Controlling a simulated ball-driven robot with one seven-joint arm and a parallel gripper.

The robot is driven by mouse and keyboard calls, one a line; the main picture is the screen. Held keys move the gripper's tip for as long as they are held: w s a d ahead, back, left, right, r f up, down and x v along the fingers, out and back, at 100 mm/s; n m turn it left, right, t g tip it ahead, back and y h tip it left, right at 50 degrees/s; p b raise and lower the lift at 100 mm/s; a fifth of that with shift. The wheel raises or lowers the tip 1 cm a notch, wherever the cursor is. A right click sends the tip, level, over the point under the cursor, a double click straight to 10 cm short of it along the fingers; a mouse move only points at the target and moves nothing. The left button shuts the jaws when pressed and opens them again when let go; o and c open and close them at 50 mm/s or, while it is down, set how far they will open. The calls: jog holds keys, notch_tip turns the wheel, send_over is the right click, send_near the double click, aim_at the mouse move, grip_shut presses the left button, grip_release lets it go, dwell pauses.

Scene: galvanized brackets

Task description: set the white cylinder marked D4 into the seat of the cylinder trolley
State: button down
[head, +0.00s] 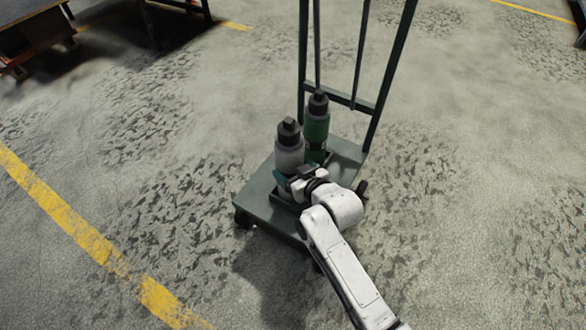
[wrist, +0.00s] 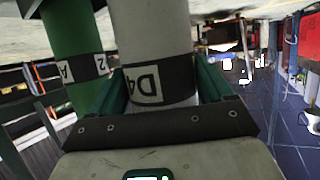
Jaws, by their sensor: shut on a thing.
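The white cylinder marked D4 (head: 289,156) stands upright over the deck of the cylinder trolley (head: 262,205), its dark cap on top. In the wrist view its white body and black-and-white D4 label (wrist: 165,84) fill the space between the teal fingers. My gripper (head: 288,179) is shut on it low on its body; it also shows in the wrist view (wrist: 168,88). The cylinder's foot and the seat are hidden in both views, so I cannot tell whether the cylinder rests in the seat.
A green cylinder (head: 317,127) stands upright on the trolley just behind and right of the white one; its label shows in the wrist view (wrist: 84,68). The trolley's tall handle frame (head: 380,85) rises behind. Open concrete floor surrounds the trolley; a yellow line (head: 60,210) runs at left.

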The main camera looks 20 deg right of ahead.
jog(key=shift+w+f+b, duration=0.15)
jog(key=shift+f+b, duration=0.4)
jog(key=shift+f, duration=0.05)
jog(key=shift+c, duration=0.8)
grip_release()
jog(key=shift+o, duration=0.8)
jog(key=shift+f, duration=0.15)
jog(key=p+v, duration=0.4)
jog(key=v, duration=0.7)
jog(key=shift+p, duration=0.3)
